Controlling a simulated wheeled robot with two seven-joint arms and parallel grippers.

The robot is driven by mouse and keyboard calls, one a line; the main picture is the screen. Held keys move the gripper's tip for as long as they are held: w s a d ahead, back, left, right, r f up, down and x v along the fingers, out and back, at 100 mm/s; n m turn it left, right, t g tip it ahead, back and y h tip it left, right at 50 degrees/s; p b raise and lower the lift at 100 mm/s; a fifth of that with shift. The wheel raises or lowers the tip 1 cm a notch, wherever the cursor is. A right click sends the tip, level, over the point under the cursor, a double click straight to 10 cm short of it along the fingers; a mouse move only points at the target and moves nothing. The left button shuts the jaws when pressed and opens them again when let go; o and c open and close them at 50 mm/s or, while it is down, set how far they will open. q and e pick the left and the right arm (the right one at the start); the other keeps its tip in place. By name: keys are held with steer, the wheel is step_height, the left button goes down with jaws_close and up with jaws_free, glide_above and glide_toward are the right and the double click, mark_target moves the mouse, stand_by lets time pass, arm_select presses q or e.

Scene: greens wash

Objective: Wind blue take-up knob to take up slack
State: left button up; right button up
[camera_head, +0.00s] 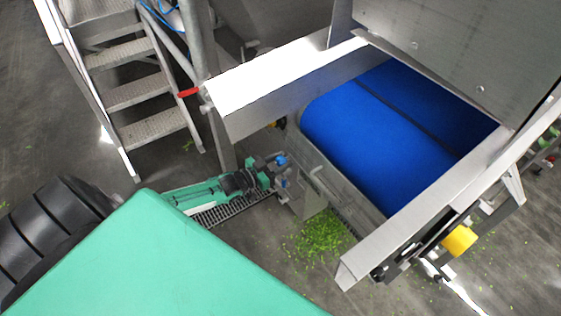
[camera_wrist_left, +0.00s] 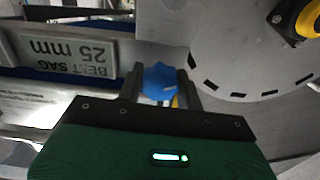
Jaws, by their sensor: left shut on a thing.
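The blue take-up knob (camera_wrist_left: 160,82) sits between the two fingers of my left gripper (camera_wrist_left: 160,88) in the left wrist view, and the gripper is shut on it. In the head view my left arm reaches in from the left, and my left gripper (camera_head: 272,164) is at the blue knob (camera_head: 281,159) beside the conveyor frame. A plate reading "BELT SAG 25 mm" (camera_wrist_left: 68,48) shows upside down left of the knob in the wrist view. The blue belt (camera_head: 370,125) runs over the conveyor in the head view. My right gripper is not in view.
Metal steps (camera_head: 135,95) stand at the upper left. Steel frame rails (camera_head: 425,220) edge the belt. Green leaf scraps (camera_head: 320,237) lie on the floor below the conveyor. A yellow part (camera_head: 459,240) sits at the lower right. A round grey plate (camera_wrist_left: 240,45) is close right of the gripper.

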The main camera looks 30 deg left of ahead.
arm_select(q)
steer(key=m, duration=0.5)
steer(key=shift+m+b, duration=0.35)
steer(key=shift+m, duration=0.05)
steer(key=m+b, duration=0.1)
steer(key=m, duration=0.3)
steer(key=shift+d+f, duration=0.1)
steer(key=m+b, duration=0.2)
steer(key=m, duration=0.3)
steer(key=shift+f, duration=0.1)
steer(key=m+b, duration=0.3)
steer(key=m, duration=0.2)
steer(key=shift+m+b, duration=0.35)
steer(key=shift+m, duration=0.05)
steer(key=shift+m+b, duration=0.5)
steer(key=shift+m, duration=0.4)
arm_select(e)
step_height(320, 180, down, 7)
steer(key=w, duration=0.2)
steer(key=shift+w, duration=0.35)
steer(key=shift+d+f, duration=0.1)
